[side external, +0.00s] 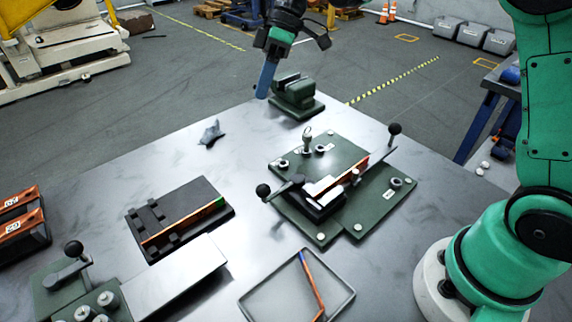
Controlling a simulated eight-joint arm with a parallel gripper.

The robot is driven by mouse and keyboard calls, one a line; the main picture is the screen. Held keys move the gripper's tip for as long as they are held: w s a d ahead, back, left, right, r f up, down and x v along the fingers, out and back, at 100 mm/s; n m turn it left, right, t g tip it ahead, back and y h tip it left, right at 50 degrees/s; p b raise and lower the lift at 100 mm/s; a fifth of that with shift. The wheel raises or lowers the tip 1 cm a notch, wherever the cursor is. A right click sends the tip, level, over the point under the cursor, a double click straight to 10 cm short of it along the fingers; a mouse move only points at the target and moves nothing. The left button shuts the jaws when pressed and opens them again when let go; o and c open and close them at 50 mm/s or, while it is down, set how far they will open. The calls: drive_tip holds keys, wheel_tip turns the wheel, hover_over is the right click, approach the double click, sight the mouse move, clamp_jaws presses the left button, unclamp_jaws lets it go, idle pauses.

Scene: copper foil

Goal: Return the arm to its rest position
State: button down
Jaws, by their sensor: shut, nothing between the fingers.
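My gripper (264,90) hangs in the upper middle of the side external view, with its blue fingers together and pointing down. Nothing shows between them. It is above the far part of the grey metal table (130,180), just left of a small dark green vise-like block (298,103) in the picture. The view does not settle its exact height. My green arm stands at the right, and its upper part leaves the frame.
A green plate fixture (370,215) with black-knobbed levers stands mid-table. A dark block (208,192) holds a copper-coloured strip. A shallow tray (262,291) holds an orange-and-blue stick. A grey crumpled piece (211,133) lies farther back. A lever fixture (55,298) fills the front left.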

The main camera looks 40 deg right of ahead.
drive_tip(key=s+d+f+m+t+h, duration=0.1)
drive_tip(key=s+d+m+t+h, duration=0.1)
drive_tip(key=s+m+t+h, duration=0.1)
drive_tip(key=s+d+f+m+t+h, duration=0.2)
drive_tip(key=s+d+m+t+h, duration=0.1)
drive_tip(key=s+m, duration=0.4)
drive_tip(key=shift+s+f+m+t, duration=0.2)
drive_tip(key=shift+s+m+t, duration=0.1)
drive_tip(key=shift+s+t, duration=0.8)
drive_tip(key=shift+s, duration=0.2)
